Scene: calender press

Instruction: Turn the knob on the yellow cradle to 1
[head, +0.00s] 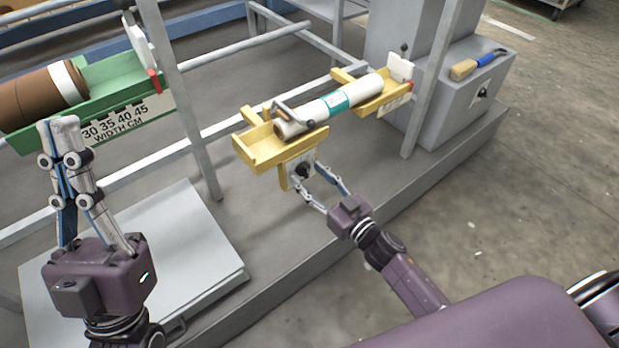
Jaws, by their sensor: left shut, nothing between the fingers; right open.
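The yellow cradle (262,152) stands at the middle of the head view and bears a white roll (309,116) with a teal band. A pale plate with a dark knob (303,170) hangs on the cradle's front end. The knob's setting is too small to read. My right gripper (309,180) is open, with its fingertips close at the knob, one on either side as seen here; I cannot tell whether they touch it. My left gripper (60,122) is shut and empty, pointing up in front of the green cradle, far left of the knob.
The green cradle (118,78) with a width scale holds a brown roll (40,93) at the upper left. Grey posts and rails (185,110) stand between the cradles. A brush (476,65) lies on a grey cabinet (455,100). Open floor is at the right.

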